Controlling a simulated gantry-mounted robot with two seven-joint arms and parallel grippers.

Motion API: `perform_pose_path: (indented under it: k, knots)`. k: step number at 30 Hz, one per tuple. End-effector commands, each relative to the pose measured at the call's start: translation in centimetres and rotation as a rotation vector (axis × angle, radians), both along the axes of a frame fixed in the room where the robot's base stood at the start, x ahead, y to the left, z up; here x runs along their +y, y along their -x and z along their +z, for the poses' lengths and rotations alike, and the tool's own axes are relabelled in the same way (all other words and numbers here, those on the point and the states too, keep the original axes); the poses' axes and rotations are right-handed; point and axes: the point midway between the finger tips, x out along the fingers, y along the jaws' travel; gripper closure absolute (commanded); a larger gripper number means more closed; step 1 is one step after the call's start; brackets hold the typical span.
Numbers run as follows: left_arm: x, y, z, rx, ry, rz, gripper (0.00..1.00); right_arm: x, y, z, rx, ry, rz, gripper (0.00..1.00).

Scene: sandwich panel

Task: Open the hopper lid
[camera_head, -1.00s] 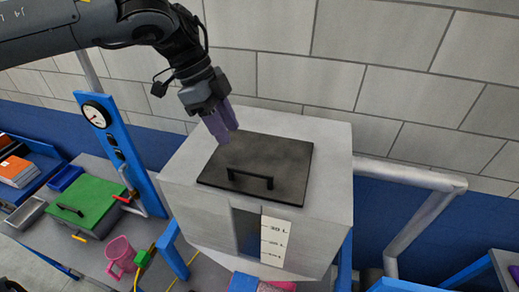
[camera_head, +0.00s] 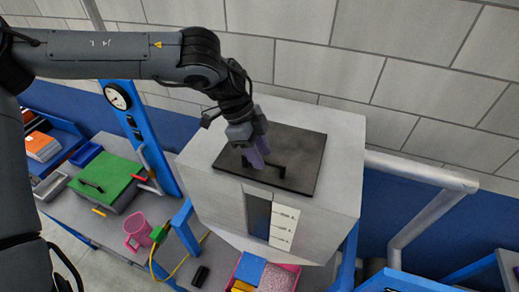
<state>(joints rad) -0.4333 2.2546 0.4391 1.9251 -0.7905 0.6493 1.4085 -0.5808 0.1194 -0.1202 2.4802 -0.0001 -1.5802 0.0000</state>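The hopper (camera_head: 340,160) is a large pale grey box. Its lid (camera_head: 302,148) is a flat dark panel lying shut on top. A black bar handle (camera_head: 277,170) runs along the lid's near side. My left gripper (camera_head: 259,155) has purple fingers pointing down over the lid at the handle's left part, partly hiding it. I cannot tell whether the fingers touch the handle or how far apart they are. My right gripper is not in view.
A blue post with a gauge (camera_head: 117,97) stands left of the hopper. A grey pipe (camera_head: 425,170) runs out to the right. A wall stands behind.

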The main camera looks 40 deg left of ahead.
Motion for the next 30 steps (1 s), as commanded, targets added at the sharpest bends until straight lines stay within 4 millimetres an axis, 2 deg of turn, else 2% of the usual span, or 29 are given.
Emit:
perform_pose_path:
  k: [6, 14, 30]
  knots:
    - [-0.01, 0.01, -0.05, 0.0, 0.0, 0.0, 0.61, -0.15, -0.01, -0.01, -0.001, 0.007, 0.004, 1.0]
    - [0.0, 0.01, -0.04, 0.0, 0.0, 0.0, 0.99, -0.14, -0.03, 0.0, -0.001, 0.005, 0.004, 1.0]
    - [0.61, 0.26, 0.49, 0.023, 0.01, 0.013, 1.0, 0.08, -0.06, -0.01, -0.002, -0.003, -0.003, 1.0]
